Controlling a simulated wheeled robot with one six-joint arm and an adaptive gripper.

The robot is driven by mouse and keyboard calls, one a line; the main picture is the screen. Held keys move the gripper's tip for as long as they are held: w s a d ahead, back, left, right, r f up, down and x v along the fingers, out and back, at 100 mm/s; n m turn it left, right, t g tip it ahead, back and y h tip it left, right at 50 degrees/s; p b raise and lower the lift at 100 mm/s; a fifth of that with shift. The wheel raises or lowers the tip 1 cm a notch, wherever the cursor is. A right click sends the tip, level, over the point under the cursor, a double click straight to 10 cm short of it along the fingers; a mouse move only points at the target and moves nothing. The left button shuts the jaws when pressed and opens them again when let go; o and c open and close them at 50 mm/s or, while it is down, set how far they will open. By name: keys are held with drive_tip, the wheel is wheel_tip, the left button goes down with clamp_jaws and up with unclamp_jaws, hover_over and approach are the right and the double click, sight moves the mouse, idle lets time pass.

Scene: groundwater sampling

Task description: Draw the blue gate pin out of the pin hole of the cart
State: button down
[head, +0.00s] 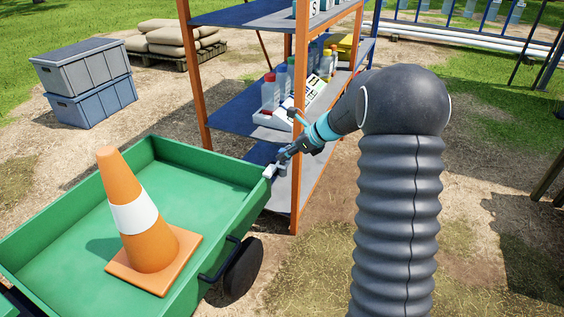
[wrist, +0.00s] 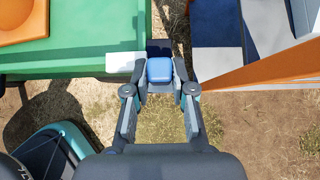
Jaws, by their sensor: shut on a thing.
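The blue gate pin (wrist: 159,70) shows in the wrist view as a rounded blue block between my fingertips. My gripper (wrist: 160,82) is shut on it at the corner of the green cart (head: 200,160). In the head view my gripper (head: 281,160) is at the cart's back right corner, and the pin cannot be made out there. A pale plate (wrist: 122,63) sits on the cart's edge beside the pin. The pin hole and the pin's shaft are hidden, so I cannot tell how deep the pin sits.
An orange and white cone (head: 134,215) stands in the cart. A shelf rack with orange posts (head: 300,110) stands close behind my gripper, with bottles and a white tray on it. A cart wheel (head: 243,267) is below. Grey and blue crates (head: 90,97) stand at the back left.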

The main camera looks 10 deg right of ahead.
drive_tip(key=shift+r+p, duration=1.8)
drive_tip(key=shift+r, duration=1.9)
